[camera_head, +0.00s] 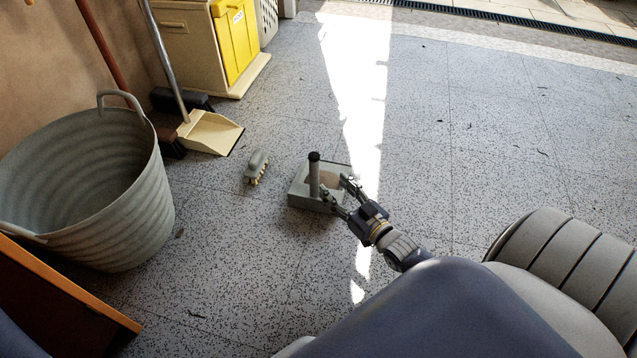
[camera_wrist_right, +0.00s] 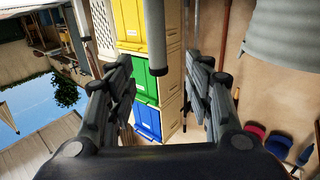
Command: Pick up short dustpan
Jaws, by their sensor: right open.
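The short dustpan (camera_head: 301,199) sits on the floor, a grey pan with an upright grey handle topped by a dark cap. My right gripper (camera_head: 336,188) is open beside the handle, low over the pan, on its right side. In the right wrist view, which appears upside down, the handle of the short dustpan (camera_wrist_right: 152,35) comes down from the top edge, between the spread fingers of my right gripper (camera_wrist_right: 163,85) and closer to the left one. No contact with the handle shows. My left gripper is out of view.
A small brush (camera_head: 256,168) lies left of the dustpan. The floor to the right (camera_head: 520,130) is clear.

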